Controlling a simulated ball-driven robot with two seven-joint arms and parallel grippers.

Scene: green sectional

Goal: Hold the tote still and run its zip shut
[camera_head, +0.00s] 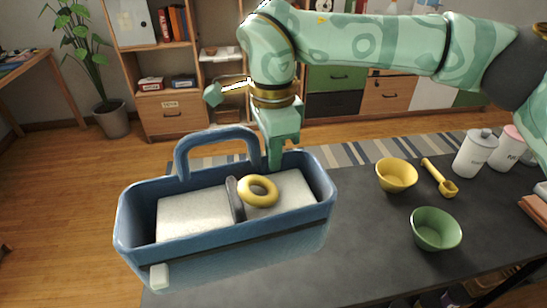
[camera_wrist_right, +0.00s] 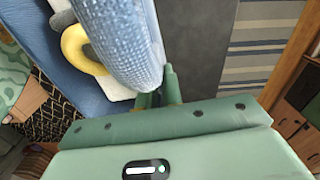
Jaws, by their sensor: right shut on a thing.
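The blue tote (camera_head: 225,240) stands open-topped on the dark table, its raised handle (camera_head: 182,150) at the far side. A dark seam, perhaps the zip (camera_head: 260,235), runs along its front, with a pale tab (camera_head: 159,276) near the left front corner. Inside are pale blocks (camera_head: 190,212), a grey divider (camera_head: 234,198) and a yellow ring (camera_head: 258,190). My right gripper (camera_head: 275,160) points down at the tote's far rim, right of the handle, and is shut on the tote. In the wrist view its fingers (camera_wrist_right: 158,98) are partly hidden by blue fabric. My left gripper is out of view.
Right of the tote on the table (camera_head: 350,240) are a yellow bowl (camera_head: 396,176), a yellow scoop (camera_head: 440,180), a green bowl (camera_head: 435,230) and a white canister (camera_head: 474,155). Shelves and a plant (camera_head: 85,50) stand behind. The table between tote and bowls is clear.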

